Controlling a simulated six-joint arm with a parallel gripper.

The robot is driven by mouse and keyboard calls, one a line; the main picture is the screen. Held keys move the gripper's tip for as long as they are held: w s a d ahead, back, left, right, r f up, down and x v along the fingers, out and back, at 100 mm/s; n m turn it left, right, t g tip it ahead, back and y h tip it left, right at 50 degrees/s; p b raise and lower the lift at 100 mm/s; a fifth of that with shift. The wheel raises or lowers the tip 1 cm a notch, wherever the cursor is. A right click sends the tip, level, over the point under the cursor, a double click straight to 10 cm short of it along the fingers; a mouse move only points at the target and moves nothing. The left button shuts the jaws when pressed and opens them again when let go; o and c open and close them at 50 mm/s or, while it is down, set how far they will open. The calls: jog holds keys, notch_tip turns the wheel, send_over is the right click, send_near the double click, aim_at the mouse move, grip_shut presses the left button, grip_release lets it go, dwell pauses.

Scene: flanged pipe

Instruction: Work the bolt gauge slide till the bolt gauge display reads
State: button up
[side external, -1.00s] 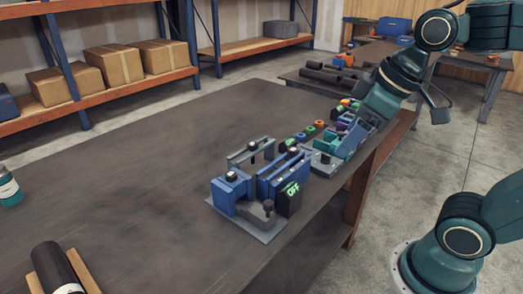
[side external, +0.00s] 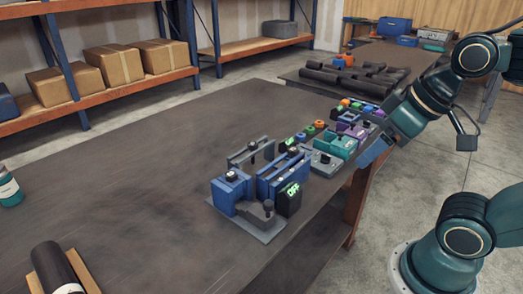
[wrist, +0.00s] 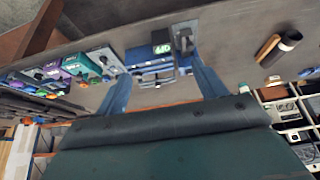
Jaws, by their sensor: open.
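A blue fixture (side external: 232,188) on a grey base plate (side external: 268,235) stands near the bench's front edge in the side view. A black display box (side external: 289,198) on it reads "OFF" in green. It looks like the bolt gauge, though no label confirms this. Blue rails and a grey bar (side external: 262,153) with black knobs stand behind; I cannot tell which part is the slide. The display (wrist: 161,49) also shows in the wrist view. My gripper (side external: 373,154) is open and empty, right of the fixture at the bench edge. Its blue fingers (wrist: 160,70) frame the fixture from a distance.
Teal (side external: 335,143) and purple (side external: 352,130) devices with coloured knobs line the bench's right edge near my gripper. A dark cylinder (side external: 60,270) rests on a wooden cradle at lower left, with a teal bottle (side external: 9,188) behind. The middle of the bench is clear.

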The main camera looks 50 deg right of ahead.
jog(key=shift+c, duration=0.4)
jog(key=shift+w, duration=0.1)
jog(key=c, duration=0.5)
jog(key=shift+o, duration=0.2)
jog(key=n+g, duration=0.3)
jog(key=g, duration=0.3)
send_over(268, 202)
notch_tip(268, 202, down, 4)
jog(key=shift+a+f, duration=0.1)
jog(key=shift+f, duration=0.05)
notch_tip(268, 202, down, 14)
jog(key=shift+r, duration=0.1)
jog(key=shift+c, duration=0.3)
